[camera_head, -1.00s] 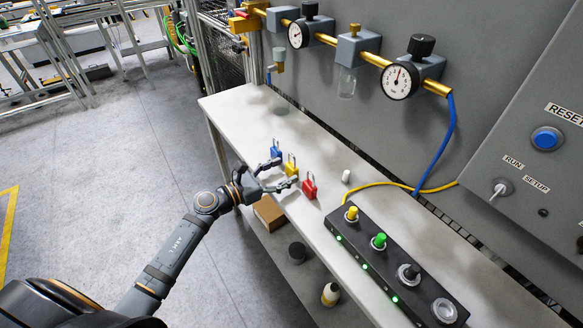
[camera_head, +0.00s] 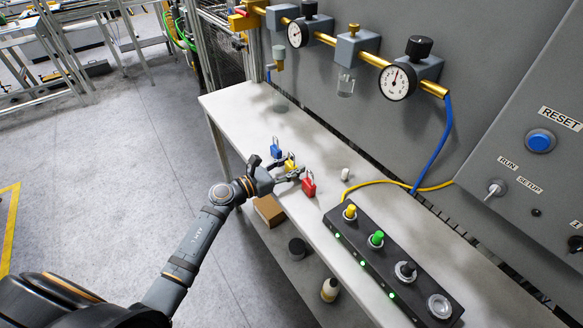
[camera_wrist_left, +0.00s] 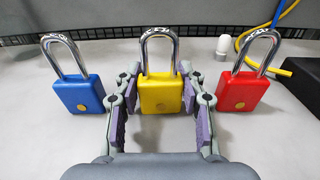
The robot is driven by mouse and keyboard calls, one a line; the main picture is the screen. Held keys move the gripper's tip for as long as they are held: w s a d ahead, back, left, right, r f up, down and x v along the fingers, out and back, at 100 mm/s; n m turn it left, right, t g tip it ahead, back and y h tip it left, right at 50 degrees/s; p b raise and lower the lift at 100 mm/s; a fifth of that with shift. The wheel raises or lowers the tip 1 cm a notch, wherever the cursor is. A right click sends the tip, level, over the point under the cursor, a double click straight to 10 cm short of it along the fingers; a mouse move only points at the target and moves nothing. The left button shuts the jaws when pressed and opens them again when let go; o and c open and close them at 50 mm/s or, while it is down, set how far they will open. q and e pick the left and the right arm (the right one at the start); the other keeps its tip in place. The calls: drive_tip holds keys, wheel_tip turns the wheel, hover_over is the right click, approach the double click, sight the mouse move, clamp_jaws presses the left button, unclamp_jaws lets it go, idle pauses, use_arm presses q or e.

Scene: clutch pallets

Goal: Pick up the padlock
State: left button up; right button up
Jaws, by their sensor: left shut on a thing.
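Three padlocks with silver shackles stand upright in a row on the white bench. The blue padlock (camera_head: 276,150) is farthest from me; it is on the left in the wrist view (camera_wrist_left: 78,96). The yellow padlock (camera_wrist_left: 161,94) is in the middle, and the red padlock (camera_head: 308,187) is on the right (camera_wrist_left: 243,92). My left gripper (camera_wrist_left: 160,80) is shut on the yellow padlock, with one finger on each side of its body. In the head view the gripper (camera_head: 287,170) partly hides the yellow padlock. My right gripper is out of view.
The bench (camera_head: 235,105) is clear beyond the blue padlock. A small white cylinder (camera_head: 345,174) stands beyond the red one. A black button box (camera_head: 385,255) with a yellow cable lies to the right. Pressure gauges (camera_head: 397,82) hang on the wall above. A cardboard box (camera_head: 269,210) sits on the lower shelf.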

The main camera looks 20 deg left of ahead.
sight(292, 164)
use_arm(q)
wheel_tip(292, 164, up, 3)
drive_tip(key=shift+r, duration=0.1)
drive_tip(key=s+d+r+p, duration=0.2)
drive_tip(key=s+d+r, duration=0.1)
drive_tip(key=s+r, duration=0.6)
drive_tip(key=s, duration=0.4)
drive_tip(key=shift+s+d+r, duration=0.25)
drive_tip(key=shift+d+r, duration=0.05)
drive_tip(key=shift+r, duration=0.1)
